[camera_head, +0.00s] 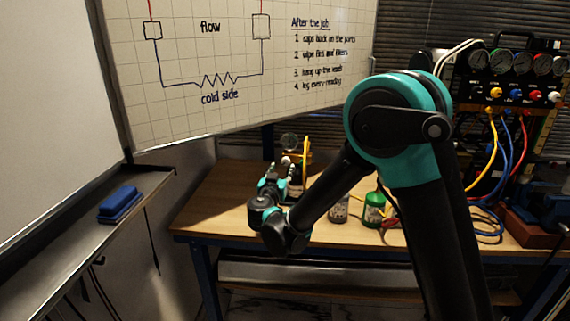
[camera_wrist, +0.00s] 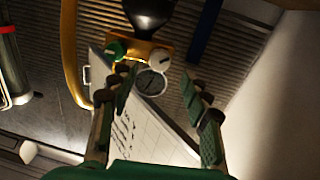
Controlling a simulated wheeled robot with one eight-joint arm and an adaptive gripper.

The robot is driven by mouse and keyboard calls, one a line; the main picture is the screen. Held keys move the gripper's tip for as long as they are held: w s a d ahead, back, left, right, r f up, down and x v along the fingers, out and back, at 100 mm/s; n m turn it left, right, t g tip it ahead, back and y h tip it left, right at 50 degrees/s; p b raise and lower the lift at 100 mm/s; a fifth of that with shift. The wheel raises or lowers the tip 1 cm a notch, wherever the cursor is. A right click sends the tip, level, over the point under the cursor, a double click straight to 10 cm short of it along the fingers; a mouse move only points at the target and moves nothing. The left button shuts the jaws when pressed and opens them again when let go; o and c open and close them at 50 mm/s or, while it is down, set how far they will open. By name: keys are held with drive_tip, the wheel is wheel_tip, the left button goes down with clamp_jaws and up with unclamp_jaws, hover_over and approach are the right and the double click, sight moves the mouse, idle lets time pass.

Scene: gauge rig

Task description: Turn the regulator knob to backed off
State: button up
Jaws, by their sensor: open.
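My gripper (camera_wrist: 160,92) is open, its two green-padded fingers spread with nothing between the pads. Beyond the fingertips in the wrist view is a brass-coloured fitting (camera_wrist: 140,47). The fitting appears apart from the fingers. In the head view my gripper (camera_head: 279,180) is over the left part of the bench, and mostly hides the fitting behind it.
The wooden bench (camera_head: 218,200) is clear at its left. A green bottle (camera_head: 373,209) and a small dark jar (camera_head: 339,208) stand right of my gripper. A gauge panel (camera_head: 515,80) with coloured hoses is at right. A yellow curved tube (camera_wrist: 70,50) rises beside the fitting.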

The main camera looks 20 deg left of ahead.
sight(285, 162)
drive_tip(key=w, duration=0.5)
drive_tip(key=shift+w+a, duration=0.35)
drive_tip(key=shift+a, duration=0.05)
drive_tip(key=shift+c, duration=0.3)
clamp_jaws()
